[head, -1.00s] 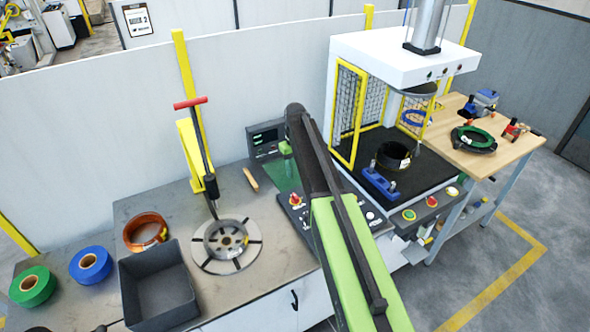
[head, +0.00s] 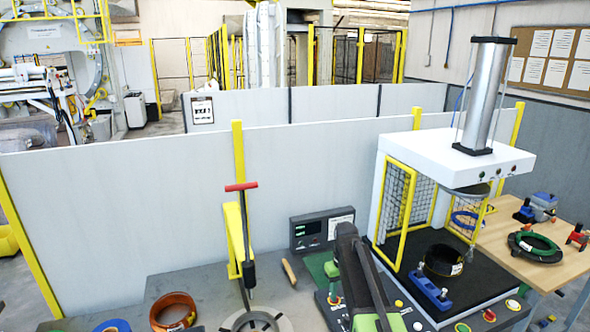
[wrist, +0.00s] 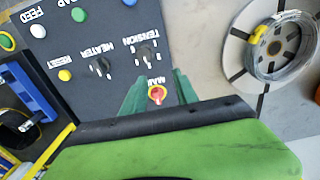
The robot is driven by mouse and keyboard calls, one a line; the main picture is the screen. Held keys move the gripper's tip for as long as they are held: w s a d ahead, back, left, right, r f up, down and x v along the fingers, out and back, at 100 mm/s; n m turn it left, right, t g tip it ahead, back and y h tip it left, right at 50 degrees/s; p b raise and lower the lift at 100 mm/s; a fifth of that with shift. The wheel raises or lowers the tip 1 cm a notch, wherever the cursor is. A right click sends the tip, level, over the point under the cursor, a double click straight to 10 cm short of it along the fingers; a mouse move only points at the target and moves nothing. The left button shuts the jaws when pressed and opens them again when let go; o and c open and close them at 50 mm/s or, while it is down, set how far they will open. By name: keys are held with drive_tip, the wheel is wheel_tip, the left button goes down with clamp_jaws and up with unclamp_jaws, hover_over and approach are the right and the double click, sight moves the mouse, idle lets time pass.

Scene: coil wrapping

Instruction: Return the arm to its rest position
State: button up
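My arm (head: 365,281) reaches up from the bottom of the head view, right of centre, with its dark joint in front of the control area. My gripper (wrist: 158,92) shows in the wrist view as two dark green fingers standing apart, with nothing held between them. The red and yellow MAIN knob (wrist: 157,94) of the control panel (wrist: 105,30) shows between and beyond the fingers. I cannot tell the distance from fingers to panel. The big green arm cover (wrist: 190,150) hides the lower part of the wrist view.
The press (head: 450,160) with its yellow guard stands right of my arm; a dark coil (head: 444,262) and blue clamp (head: 428,290) lie on its bed. Left are a red-handled lever tool (head: 243,225) and an orange coil (head: 173,310). A wooden table (head: 500,238) stands at the right.

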drive_tip(key=s+f+m+b, duration=0.1)
drive_tip(key=s+f, duration=0.1)
drive_tip(key=s, duration=0.7)
drive_tip(key=s+f+m+b, duration=0.2)
drive_tip(key=s, duration=0.8)
drive_tip(key=shift+f, duration=0.4)
drive_tip(key=shift+c, duration=0.2)
